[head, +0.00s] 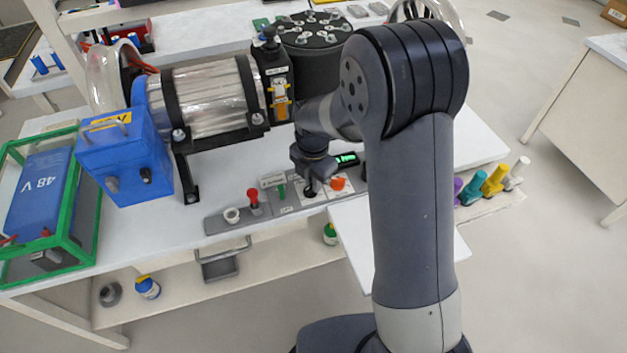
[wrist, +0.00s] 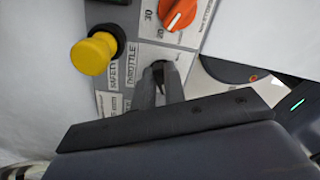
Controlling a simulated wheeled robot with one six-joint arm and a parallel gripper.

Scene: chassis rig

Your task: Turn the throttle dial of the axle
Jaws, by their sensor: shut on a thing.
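The axle's control panel (head: 283,208) lies along the front edge of the white bench. A black dial (wrist: 158,64) beside the printed THROTTLE label (wrist: 131,66) is between my gripper's fingertips (wrist: 159,76) in the wrist view. My gripper is shut on this dial, and the fingers hide most of it. In the head view my gripper (head: 312,176) points down at the panel, just left of an orange dial (head: 337,184). The orange dial also shows in the wrist view (wrist: 179,14), apart from my fingers.
A yellow knob (wrist: 90,56) stands close to my fingers. A red knob (head: 254,198) and a green switch (head: 281,192) are left on the panel. The silver axle motor (head: 208,102) and blue box (head: 125,160) stand left.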

